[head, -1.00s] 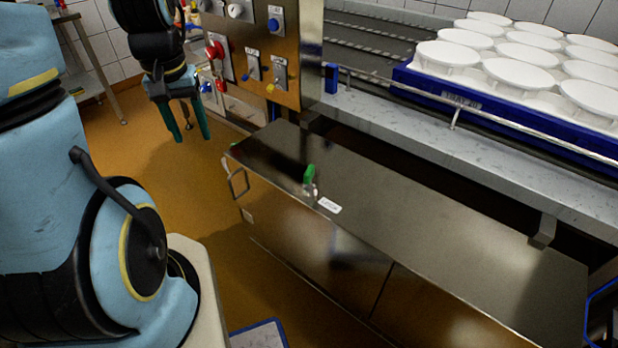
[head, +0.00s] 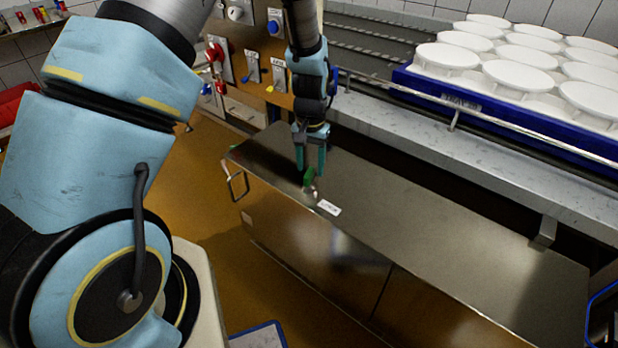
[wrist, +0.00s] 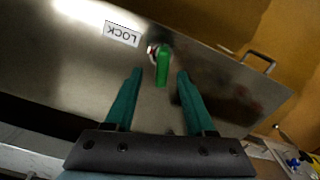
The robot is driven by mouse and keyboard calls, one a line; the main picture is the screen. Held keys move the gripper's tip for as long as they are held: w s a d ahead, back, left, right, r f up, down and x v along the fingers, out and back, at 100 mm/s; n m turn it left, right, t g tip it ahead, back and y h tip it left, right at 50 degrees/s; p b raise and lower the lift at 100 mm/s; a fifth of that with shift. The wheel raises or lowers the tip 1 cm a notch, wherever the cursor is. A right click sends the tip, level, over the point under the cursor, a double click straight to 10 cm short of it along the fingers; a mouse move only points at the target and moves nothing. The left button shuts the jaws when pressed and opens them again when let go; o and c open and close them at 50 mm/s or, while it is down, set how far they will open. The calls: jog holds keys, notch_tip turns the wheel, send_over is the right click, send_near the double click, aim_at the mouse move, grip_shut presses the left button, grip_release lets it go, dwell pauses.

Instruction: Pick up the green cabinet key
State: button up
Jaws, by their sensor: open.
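The green cabinet key (head: 309,176) stands in a round metal lock on the steel cabinet top (head: 420,235). In the wrist view the green key (wrist: 163,68) shows between and just beyond my fingertips, with a white "LOCK" label (wrist: 122,34) beside it. My gripper (head: 311,168) is open and points down over the cabinet, at or just above the key. In the wrist view my gripper (wrist: 160,73) has one teal finger on each side of the key's line, and no contact shows. The exact height gap cannot be told.
A control panel (head: 250,50) with switches and a red knob stands behind. A metal rail (head: 480,125) and a blue tray (head: 440,92) of white moulds are at the back right. A loop handle (head: 237,186) sticks out at the cabinet's left end.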

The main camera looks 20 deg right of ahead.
aim_at(309, 181)
jog(key=shift+a+f+p, duration=0.15)
jog(key=shift+f+p, duration=0.25)
jog(key=shift+f, duration=1)
jog(key=shift+a+f+p, duration=0.1)
jog(key=shift+f+p, duration=0.3)
jog(key=shift+f, duration=0.95)
jog(key=shift+c, duration=0.2)
jog(key=shift+s, duration=0.1)
grip_shut()
